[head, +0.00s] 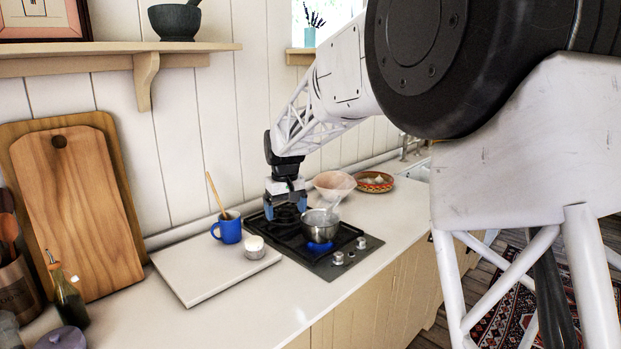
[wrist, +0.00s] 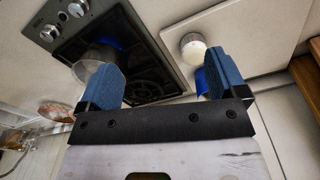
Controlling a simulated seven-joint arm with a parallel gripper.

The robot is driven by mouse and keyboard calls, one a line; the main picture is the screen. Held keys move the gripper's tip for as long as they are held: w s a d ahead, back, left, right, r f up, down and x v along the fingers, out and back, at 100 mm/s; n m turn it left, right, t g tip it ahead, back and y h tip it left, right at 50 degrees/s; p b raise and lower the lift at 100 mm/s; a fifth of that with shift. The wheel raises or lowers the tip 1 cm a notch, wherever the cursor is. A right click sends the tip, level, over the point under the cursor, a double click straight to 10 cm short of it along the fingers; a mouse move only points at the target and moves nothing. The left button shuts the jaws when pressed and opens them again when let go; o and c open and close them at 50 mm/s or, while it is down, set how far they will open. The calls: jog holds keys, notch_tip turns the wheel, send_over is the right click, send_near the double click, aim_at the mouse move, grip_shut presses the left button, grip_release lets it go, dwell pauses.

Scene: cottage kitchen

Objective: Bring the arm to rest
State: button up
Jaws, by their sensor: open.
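My gripper (head: 286,191) hangs over the back left part of the black gas hob (head: 358,262) in the head view, close to a metal pot. In the wrist view its two blue fingers (wrist: 166,80) are spread wide, with nothing held between them. The white arm reaches in from the right of the head view. The pot (head: 319,226) sits on the front burner, with a blue glow at the burner below it. The fingertips' exact height above the hob is hard to tell.
A blue mug (head: 228,230) with a wooden stick and a small white jar (head: 254,247) stand on a pale board (head: 200,273) left of the hob. A pinkish bowl (head: 333,184) and a patterned bowl (head: 374,181) are behind it. A shelf (head: 110,57) juts out at upper left.

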jog(key=s+d+r+m+t, duration=0.1)
jog(key=s+d+r+m, duration=0.15)
jog(key=s+d, duration=0.8)
jog(key=s+d+r+m, duration=0.1)
jog(key=s+d+r, duration=0.2)
jog(key=s+d, duration=0.7)
jog(key=s+d+f, duration=0.1)
jog(key=s+f, duration=0.1)
jog(key=s, duration=0.7)
jog(key=s+d+f+m, duration=0.1)
jog(key=s+d+f, duration=0.1)
jog(key=s, duration=0.7)
jog(key=s+d+f+m+t, duration=0.1)
jog(key=s+d+f, duration=0.1)
jog(key=s, duration=0.7)
jog(key=shift+s+f, duration=0.2)
jog(key=shift+f, duration=0.25)
